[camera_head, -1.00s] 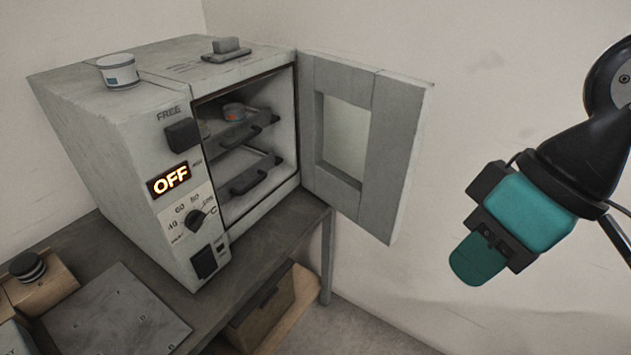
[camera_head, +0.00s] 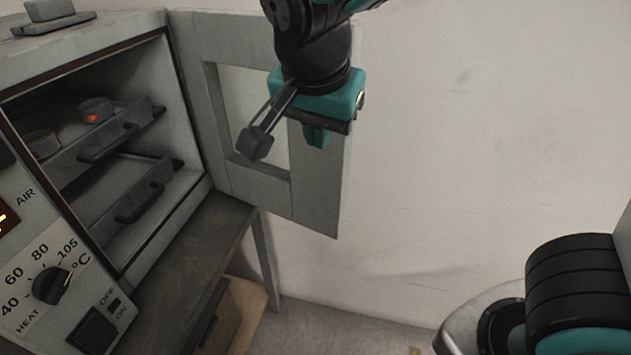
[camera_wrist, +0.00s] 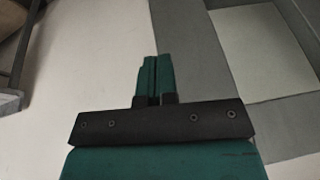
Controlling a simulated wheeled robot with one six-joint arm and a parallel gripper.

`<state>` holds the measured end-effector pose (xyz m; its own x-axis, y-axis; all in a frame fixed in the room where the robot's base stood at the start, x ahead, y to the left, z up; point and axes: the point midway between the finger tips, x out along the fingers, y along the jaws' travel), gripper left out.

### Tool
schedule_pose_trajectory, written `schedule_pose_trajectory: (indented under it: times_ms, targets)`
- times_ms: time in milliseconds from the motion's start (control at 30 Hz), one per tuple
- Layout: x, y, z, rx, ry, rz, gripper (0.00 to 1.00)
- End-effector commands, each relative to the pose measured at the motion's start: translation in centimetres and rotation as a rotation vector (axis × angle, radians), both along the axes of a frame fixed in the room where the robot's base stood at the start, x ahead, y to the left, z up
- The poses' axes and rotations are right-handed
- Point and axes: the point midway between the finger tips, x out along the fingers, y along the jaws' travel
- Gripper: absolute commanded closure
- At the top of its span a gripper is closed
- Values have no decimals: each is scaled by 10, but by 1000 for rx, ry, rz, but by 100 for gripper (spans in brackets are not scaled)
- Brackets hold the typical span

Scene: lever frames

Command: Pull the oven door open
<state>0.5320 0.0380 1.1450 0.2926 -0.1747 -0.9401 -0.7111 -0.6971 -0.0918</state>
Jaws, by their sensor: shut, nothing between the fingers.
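The grey oven (camera_head: 85,285) stands at the left in the head view. Its door (camera_head: 315,195) is swung wide open to the right of the chamber and has a pale window (camera_head: 250,115). My gripper (camera_head: 317,138) is in front of the door in that view and hides part of it. In the wrist view the gripper's teal fingers (camera_wrist: 152,78) are together with nothing between them. The door's grey frame (camera_wrist: 185,45) and its window (camera_wrist: 255,50) show at the right there. I cannot tell whether the gripper touches the door.
Inside the oven are two handled shelves, an upper one (camera_head: 120,135) and a lower one (camera_head: 140,195). A small round container (camera_head: 95,110) is on the upper one. The oven stands on a dark table (camera_head: 205,235) with a brown box (camera_head: 240,310) below. The pale wall right of the door is clear.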

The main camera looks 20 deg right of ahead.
Motion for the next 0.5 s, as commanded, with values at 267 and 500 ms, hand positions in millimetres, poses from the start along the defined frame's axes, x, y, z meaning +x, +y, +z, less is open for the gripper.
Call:
schedule_pose_trajectory:
  times_ms: [267,500]
  targets:
    - [15,44,-30,134,-537,-1000,100]
    - [-3,61,-28,287,-784,-1368,100]
